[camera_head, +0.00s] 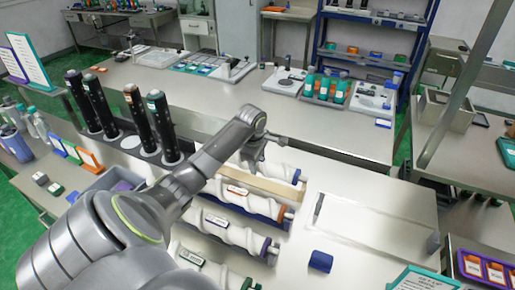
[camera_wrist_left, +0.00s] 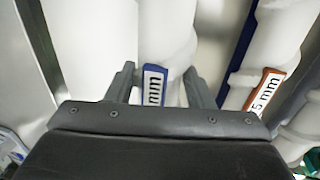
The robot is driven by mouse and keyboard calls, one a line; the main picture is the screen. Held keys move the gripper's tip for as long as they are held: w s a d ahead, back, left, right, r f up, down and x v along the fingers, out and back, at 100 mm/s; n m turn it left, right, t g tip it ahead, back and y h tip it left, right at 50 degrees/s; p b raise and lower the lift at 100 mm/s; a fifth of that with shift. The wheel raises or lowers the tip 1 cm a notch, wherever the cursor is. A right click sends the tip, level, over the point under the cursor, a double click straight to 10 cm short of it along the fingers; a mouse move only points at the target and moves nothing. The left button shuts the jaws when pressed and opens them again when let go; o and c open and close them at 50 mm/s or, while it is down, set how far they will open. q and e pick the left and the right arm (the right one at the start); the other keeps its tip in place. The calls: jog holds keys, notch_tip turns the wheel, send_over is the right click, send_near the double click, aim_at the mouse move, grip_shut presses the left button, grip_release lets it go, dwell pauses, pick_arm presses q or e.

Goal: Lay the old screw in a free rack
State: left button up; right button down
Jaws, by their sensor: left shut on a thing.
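My left gripper (camera_head: 257,152) reaches over the row of white screws from the left, at the rearmost one. It is shut on this white screw (camera_head: 281,168), which has a blue end collar. In the left wrist view the fingers (camera_wrist_left: 162,88) straddle the screw (camera_wrist_left: 166,35) beside its blue-edged label; part of the label text is hidden. A screw with an orange label (camera_head: 248,198) lies in front of it, then one with a blue collar (camera_head: 222,222). I cannot tell whether the held screw touches its support. My right gripper is not in view.
A bare cream strip (camera_head: 268,186) lies between the held screw and the orange-labelled one. Several tall black cylinders (camera_head: 137,112) stand to the left. A blue block (camera_head: 320,261) lies at the front right, near a flat pale panel (camera_head: 370,220). A green-collared screw (camera_head: 200,262) lies nearest.

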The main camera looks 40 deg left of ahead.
pick_arm(q)
jog(key=shift+f, duration=1.85)
jog(key=o, duration=1.5)
jog(key=shift+f, duration=0.1)
jog(key=shift+c, duration=0.2)
notch_tip(320, 180, up, 12)
jog(key=s+b, duration=0.1)
jog(key=s, duration=0.1)
jog(key=shift+d, duration=0.4)
jog(key=shift+s, duration=0.1)
